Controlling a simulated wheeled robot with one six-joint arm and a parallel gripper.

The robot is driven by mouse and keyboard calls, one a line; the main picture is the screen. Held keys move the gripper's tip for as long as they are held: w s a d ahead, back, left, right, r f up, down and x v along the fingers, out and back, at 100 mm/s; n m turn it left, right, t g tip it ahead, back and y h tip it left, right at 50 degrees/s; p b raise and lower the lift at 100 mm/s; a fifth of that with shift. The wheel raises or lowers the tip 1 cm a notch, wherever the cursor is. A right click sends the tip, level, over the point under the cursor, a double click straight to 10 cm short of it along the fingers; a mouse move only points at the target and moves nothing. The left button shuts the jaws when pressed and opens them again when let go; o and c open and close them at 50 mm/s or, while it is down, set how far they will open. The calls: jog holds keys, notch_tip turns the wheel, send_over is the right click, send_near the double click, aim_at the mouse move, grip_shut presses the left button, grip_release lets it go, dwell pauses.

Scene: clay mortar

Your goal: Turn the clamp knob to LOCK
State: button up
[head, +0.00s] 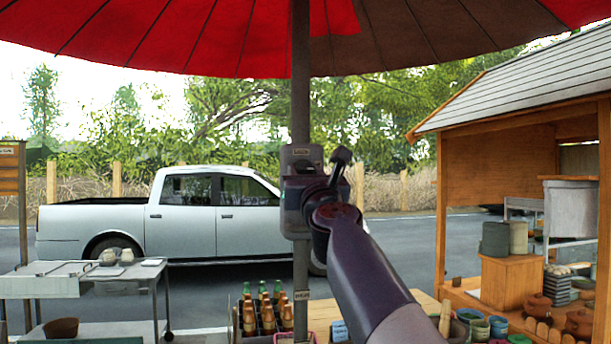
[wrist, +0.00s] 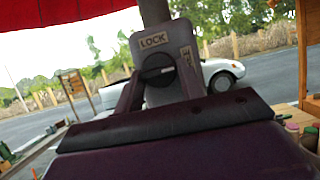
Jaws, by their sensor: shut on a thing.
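The grey clamp (head: 288,218) is fixed to the umbrella pole, and its face fills the upper middle of the wrist view (wrist: 153,46). Its round dark clamp knob (wrist: 158,71) has a pale mark that points right, toward a small side label (wrist: 187,56) too small to read. The LOCK label (wrist: 153,39) is above the knob. My gripper (wrist: 160,80) has one finger on each side of the knob and is shut on it. In the head view my arm and wrist cover most of the clamp's front.
The pole (head: 300,100) carries a red umbrella (head: 200,35). A crate of bottles (head: 265,315) stands below the clamp. A wooden stall (head: 500,180) with pottery is at right, a metal table (head: 90,280) at left. A white pickup (head: 190,220) is behind.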

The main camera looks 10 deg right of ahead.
jog(key=shift+c, duration=0.6)
jog(key=shift+n, duration=0.5)
jog(key=n+y, duration=0.2)
jog(key=n+b, duration=0.1)
jog(key=n, duration=0.1)
jog(key=shift+d+y, duration=0.25)
jog(key=shift+y, duration=0.15)
jog(key=n+y, duration=0.1)
jog(key=n, duration=0.1)
jog(key=n+g+y, duration=0.1)
jog(key=n, duration=0.2)
jog(key=n+g+y, duration=0.1)
jog(key=n, duration=0.1)
jog(key=shift+d+r+n+p, duration=0.2)
jog(key=shift+r+n+p, duration=0.05)
jog(key=shift+n+p, duration=0.1)
jog(key=n, duration=0.1)
jog(key=n+g+p, duration=0.1)
jog(key=n, duration=0.1)
jog(key=n+g+y+p, duration=0.1)
jog(key=n, duration=0.1)
jog(key=shift+d+r, duration=0.1)
jog(key=shift+r, duration=0.2)
jog(key=shift+r+n+g+p, duration=0.1)
jog(key=shift+n+g+p, duration=0.8)
jog(key=shift+n+p, duration=1.1)
jog(key=shift+n+b, duration=0.3)
jog(key=shift+n, duration=0.25)
